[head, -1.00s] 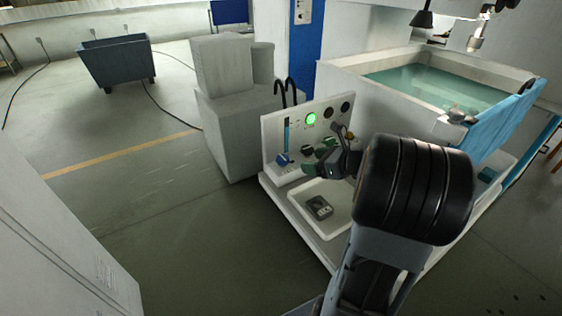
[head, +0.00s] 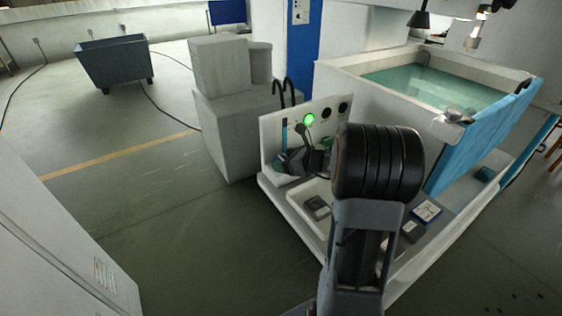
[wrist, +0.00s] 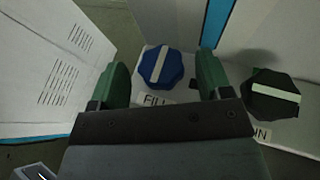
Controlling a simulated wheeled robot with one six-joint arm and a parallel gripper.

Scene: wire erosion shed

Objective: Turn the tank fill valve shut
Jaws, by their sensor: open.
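The fill valve is a blue faceted knob (wrist: 161,66) with a white bar, above a partly hidden label reading "FILL" in the wrist view. Its bar runs steeply from lower left to upper right. My gripper (wrist: 163,77) is open, with one green finger on each side of the knob. I cannot tell whether the fingers touch it. In the head view my gripper (head: 290,162) is at the left end of the valve panel and largely hides the knob. The tank (head: 335,77) holds pale green water, behind and to the right.
A black knob (wrist: 272,93) with a nearly level white bar sits just right of my gripper, its label mostly hidden. A green lamp (head: 309,119) glows on the panel. A white tray (head: 297,196) holds a dark box (head: 316,207).

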